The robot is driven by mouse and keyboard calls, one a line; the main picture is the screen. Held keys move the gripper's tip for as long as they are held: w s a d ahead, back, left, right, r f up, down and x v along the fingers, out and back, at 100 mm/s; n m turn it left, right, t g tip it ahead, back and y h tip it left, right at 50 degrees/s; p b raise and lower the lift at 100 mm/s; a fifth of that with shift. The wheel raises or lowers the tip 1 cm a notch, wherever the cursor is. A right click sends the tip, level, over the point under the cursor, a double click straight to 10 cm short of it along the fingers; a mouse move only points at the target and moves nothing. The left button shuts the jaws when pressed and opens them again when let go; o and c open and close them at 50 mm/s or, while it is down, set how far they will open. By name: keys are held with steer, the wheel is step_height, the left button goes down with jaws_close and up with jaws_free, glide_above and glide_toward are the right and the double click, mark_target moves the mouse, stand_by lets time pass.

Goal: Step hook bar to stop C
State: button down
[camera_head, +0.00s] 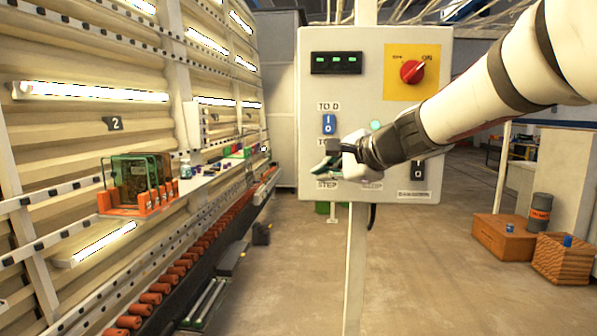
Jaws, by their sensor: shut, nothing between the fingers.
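A grey-white control panel (311,104) stands on a post in the middle of the view. My gripper (326,163) is shut and empty at the panel's lower left, just above a "STEP" label (327,185). It hides the control there; I cannot tell whether it touches it. A second "STEP" label is partly covered. I cannot clearly identify the hook bar or stop C.
On the left, a long line with orange rollers (150,298) runs along a slatted wall with a number 2 sign (113,124). A shelf there holds an orange rack (138,203). Wooden crates (503,238) stand at right. The floor between is clear.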

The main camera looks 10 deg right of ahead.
steer(key=shift+s+a, duration=0.3)
steer(key=shift+s, duration=0.6)
steer(key=shift+s+a, duration=0.3)
steer(key=shift+s, duration=0.55)
steer(key=s+a+f+n+g, duration=0.25)
steer(key=s+n, duration=0.25)
steer(key=s, duration=0.3)
steer(key=s+a+f+n+g, duration=0.1)
steer(key=s+a+f+n, duration=0.1)
steer(key=s+f+n, duration=0.45)
steer(key=s+d+f+n+g+h, duration=0.1)
steer(key=s+d+f+n+h, duration=0.1)
steer(key=s, duration=0.5)
steer(key=s+d+f+n+g+h, duration=0.2)
steer(key=s+d+f+n, duration=0.1)
steer(key=s, duration=0.5)
steer(key=shift+s+d+n+h, duration=0.2)
steer(key=shift+d+n+h, duration=0.05)
steer(key=shift+n+h, duration=0.2)
stand_by(0.4)
